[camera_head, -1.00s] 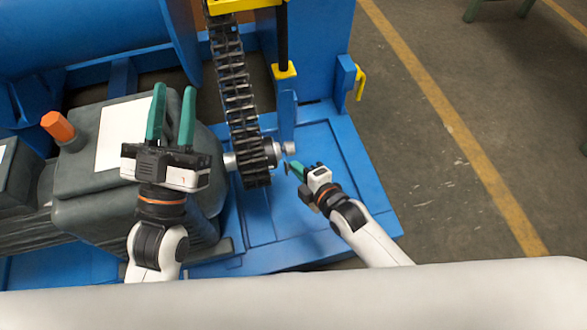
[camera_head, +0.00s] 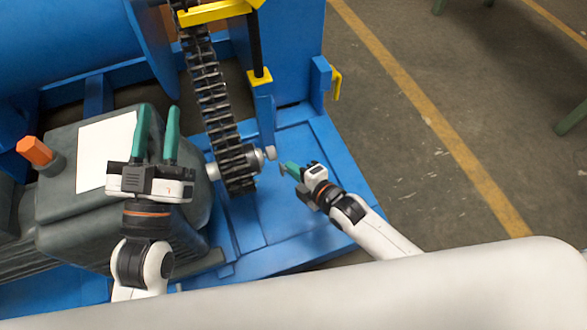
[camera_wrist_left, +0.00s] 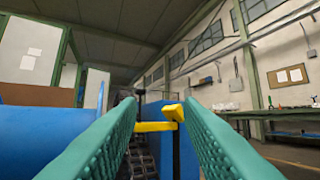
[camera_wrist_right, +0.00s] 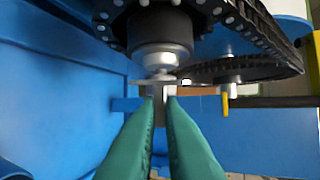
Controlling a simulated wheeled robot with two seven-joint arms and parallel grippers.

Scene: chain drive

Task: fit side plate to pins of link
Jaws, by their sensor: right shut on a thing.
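The chain (camera_head: 213,95) hangs down to the sprocket on a shaft, whose silver end (camera_head: 270,153) points right. My right gripper (camera_head: 285,167) is just right of and below that end. It is shut on a small grey piece, seemingly the side plate (camera_wrist_right: 155,83). In the right wrist view the piece lies across the fingertips, in front of the silver shaft end (camera_wrist_right: 162,57); I cannot tell whether they touch. The link's pins cannot be made out. My left gripper (camera_head: 158,122) is open and empty, left of the chain, over the motor housing.
The dark motor housing (camera_head: 60,205) with an orange knob (camera_head: 34,150) stands left of the chain. A blue post (camera_head: 265,115) and a yellow bracket (camera_head: 215,12) stand close to the chain. The blue base (camera_head: 285,240) is clear below; open floor lies right.

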